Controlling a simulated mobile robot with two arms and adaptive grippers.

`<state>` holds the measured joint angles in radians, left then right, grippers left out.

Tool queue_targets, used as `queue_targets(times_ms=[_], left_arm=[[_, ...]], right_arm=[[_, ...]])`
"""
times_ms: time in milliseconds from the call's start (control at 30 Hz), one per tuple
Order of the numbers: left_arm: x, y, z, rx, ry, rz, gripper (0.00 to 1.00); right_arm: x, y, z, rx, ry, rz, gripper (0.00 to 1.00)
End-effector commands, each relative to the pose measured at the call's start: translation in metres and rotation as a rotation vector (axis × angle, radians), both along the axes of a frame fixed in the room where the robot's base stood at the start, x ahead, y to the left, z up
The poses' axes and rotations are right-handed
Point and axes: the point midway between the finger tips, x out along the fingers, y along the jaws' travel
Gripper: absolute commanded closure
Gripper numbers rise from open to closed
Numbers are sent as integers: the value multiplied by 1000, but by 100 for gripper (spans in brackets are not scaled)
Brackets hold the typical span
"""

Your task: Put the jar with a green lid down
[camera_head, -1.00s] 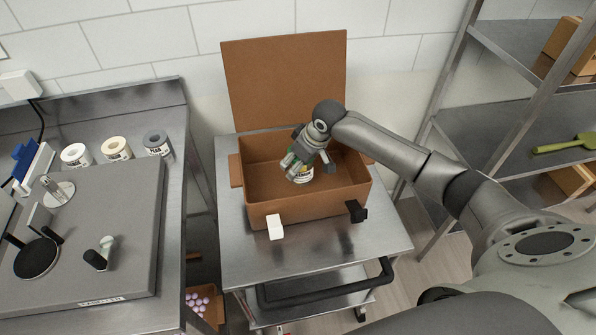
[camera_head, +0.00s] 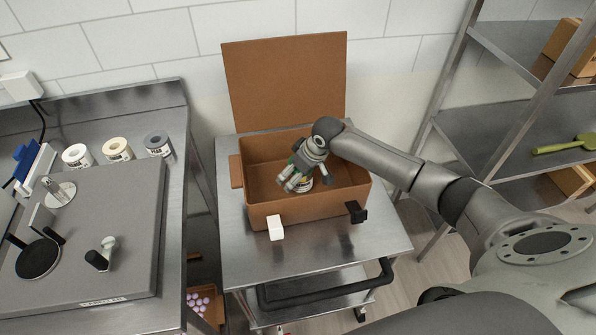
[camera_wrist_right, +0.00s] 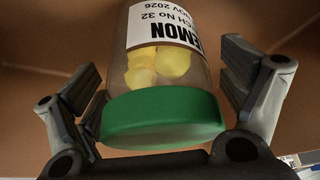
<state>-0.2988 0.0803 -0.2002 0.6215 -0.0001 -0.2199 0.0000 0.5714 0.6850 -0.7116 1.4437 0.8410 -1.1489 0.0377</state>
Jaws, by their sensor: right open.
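The jar with a green lid (camera_wrist_right: 163,115) fills the middle of the right wrist view. It is clear, holds yellow gummies and has a white LEMON label. In the head view the jar (camera_head: 304,184) is inside the open brown box (camera_head: 310,204), mostly hidden by my right gripper (camera_head: 304,182). In the right wrist view my right gripper (camera_wrist_right: 165,110) is open, with a finger on each side of the jar and visible gaps. The jar's contact with the box floor is hidden. My left gripper is not in view.
The box stands on a steel cart (camera_head: 245,265), its lid (camera_head: 285,85) raised behind. A white block (camera_head: 275,228) and a black block (camera_head: 356,212) are at its front. Left, a steel counter carries several jars (camera_head: 117,149) and a grey machine (camera_head: 130,240). A shelf rack (camera_head: 480,130) stands right.

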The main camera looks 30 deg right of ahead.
Motion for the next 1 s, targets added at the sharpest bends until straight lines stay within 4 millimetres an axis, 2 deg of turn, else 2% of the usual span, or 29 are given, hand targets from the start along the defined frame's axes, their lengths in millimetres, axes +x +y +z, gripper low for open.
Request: queue_targets(times_ms=[267, 367, 733, 833, 1000], left_arm=[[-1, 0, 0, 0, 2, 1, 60], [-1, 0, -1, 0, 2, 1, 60], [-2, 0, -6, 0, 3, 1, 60], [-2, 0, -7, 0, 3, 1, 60], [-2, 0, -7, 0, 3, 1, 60]], right_arm=[[-2, -2, 9, 0, -2, 1, 7], [-7, -4, 22, -1, -4, 0, 7], [-34, -15, 90, -1, -4, 0, 7], [-39, -17, 102, 1, -3, 1, 7], [-43, -18, 111, 0, -1, 0, 7]])
